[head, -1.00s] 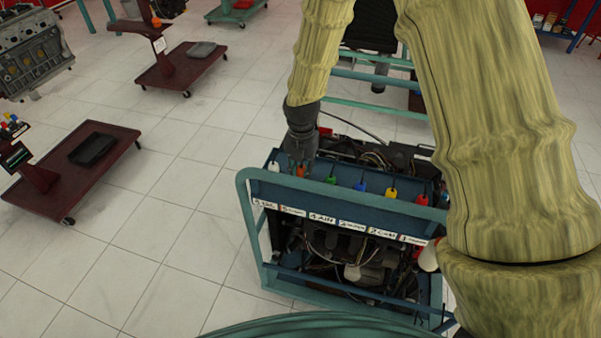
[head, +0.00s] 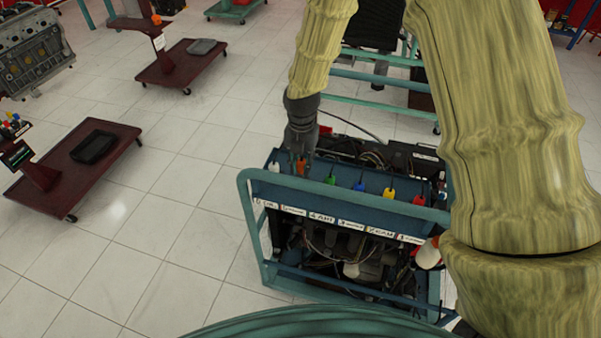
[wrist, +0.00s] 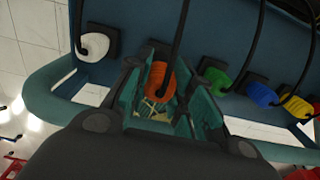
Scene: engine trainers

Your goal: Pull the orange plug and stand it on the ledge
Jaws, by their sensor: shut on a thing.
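The orange plug (head: 301,167) is second from the left in a row of coloured plugs on the blue panel of the engine trainer. My gripper (head: 300,158) reaches down to it from above. In the wrist view the orange plug (wrist: 160,80) sits between the two fingers of my gripper (wrist: 158,98), which is shut on it. A black cable runs up from the plug. A dark socket plate shows just behind it; I cannot tell whether the plug is still seated. The ledge (head: 340,183) runs along the panel beside the plugs.
A white plug (wrist: 95,46) is left of the orange one, and a green plug (wrist: 215,79) is close on the right, with blue, yellow and red ones beyond. Black cables cross above. The teal frame rail (head: 350,197) runs along the front. Open tiled floor lies left.

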